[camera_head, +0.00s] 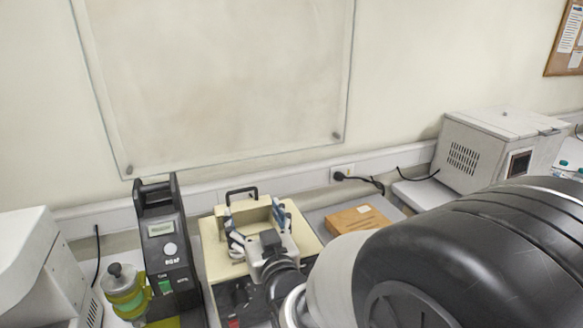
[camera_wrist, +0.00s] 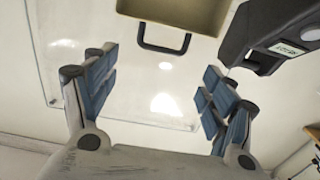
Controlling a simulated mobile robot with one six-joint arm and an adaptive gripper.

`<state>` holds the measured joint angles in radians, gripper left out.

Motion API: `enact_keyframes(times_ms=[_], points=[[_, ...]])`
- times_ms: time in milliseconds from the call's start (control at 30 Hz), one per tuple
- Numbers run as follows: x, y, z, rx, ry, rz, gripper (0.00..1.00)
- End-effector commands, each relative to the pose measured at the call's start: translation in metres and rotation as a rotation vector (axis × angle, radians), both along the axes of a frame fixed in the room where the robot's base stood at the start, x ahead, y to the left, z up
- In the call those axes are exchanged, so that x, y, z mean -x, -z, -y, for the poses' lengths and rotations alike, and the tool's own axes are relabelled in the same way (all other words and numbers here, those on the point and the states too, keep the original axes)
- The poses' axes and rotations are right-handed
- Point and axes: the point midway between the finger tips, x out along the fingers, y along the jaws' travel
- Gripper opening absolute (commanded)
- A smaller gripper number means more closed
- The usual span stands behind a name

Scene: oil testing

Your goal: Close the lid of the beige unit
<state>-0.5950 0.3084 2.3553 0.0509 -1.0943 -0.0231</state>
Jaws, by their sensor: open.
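The beige unit (camera_head: 215,263) stands on the bench in the middle of the head view. Its lid (camera_head: 257,210) appears raised at the back, with a black handle (camera_head: 241,191) at its top. In the wrist view the lid (camera_wrist: 185,12) shows at the upper edge, with its handle (camera_wrist: 163,42) below it. My gripper (camera_head: 259,229) is over the unit, in front of the lid; the wrist view shows its blue-padded fingers (camera_wrist: 158,78) wide apart with nothing between them. My gripper and arm hide part of the unit. Contact with the lid cannot be told.
A black device (camera_head: 165,235) with a small display stands close left of the unit. A green-based jar (camera_head: 124,290) and a white machine (camera_head: 35,265) are farther left. A cardboard box (camera_head: 356,219) lies to the right, and a grey oven-like box (camera_head: 497,148) stands beyond it.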

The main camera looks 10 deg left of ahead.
Motion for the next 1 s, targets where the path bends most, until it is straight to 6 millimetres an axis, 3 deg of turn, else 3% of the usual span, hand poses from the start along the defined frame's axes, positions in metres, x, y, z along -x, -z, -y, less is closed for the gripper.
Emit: enact_keyframes(times_ms=[300,500,1000], points=[[-0.059,0.001,-0.036,0.0,0.0,0.0,0.77],[-0.084,0.0,-0.051,0.0,0.0,0.0,0.77],[-0.093,0.0,-0.057,0.001,0.0,-0.001,0.73]])
